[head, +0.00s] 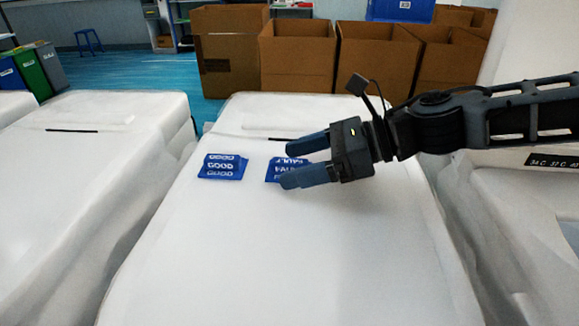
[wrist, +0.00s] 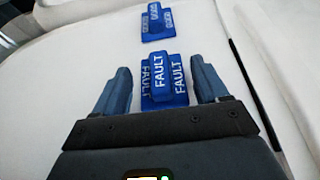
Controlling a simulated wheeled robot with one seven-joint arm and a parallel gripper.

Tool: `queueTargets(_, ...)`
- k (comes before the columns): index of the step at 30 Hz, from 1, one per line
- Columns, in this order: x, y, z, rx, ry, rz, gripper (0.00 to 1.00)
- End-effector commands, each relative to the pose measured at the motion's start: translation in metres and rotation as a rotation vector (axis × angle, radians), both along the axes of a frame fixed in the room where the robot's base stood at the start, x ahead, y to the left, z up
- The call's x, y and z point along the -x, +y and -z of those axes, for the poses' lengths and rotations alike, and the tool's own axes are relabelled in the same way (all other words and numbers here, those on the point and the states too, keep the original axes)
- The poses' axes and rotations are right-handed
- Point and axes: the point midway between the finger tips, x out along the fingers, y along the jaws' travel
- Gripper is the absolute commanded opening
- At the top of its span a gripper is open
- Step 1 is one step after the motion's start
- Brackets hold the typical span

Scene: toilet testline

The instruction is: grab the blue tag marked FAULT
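The blue tag marked FAULT (head: 273,172) lies on the white covered surface (head: 250,250), partly hidden by my gripper in the head view. In the wrist view, the FAULT tag (wrist: 163,78) shows as a stepped blue block between my two fingers, with bare gaps on both sides. My gripper (head: 296,163) is open, its fingers pointing left at the tag; it also shows in the wrist view (wrist: 164,85). The fingers do not appear to touch the tag. A second blue tag, marked GOOD (head: 222,166), sits to the left and shows beyond the FAULT tag in the wrist view (wrist: 156,22).
Brown cardboard boxes (head: 297,58) stand behind the white surface. Another white covered unit (head: 85,190) is to the left, and one (head: 530,220) is to the right. The front of the middle surface is clear.

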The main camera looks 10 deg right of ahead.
Motion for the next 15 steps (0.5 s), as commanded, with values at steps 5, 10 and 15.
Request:
queueTargets(5, 0.0, -0.0001, -0.0003, 0.0, 0.0, 0.0, 0.56)
queueTargets(10, 0.0, -0.0002, -0.0003, 0.0, 0.0, 0.0, 0.39)
queueTargets(15, 0.0, -0.0002, -0.0004, 0.0, 0.0, 0.0, 0.27)
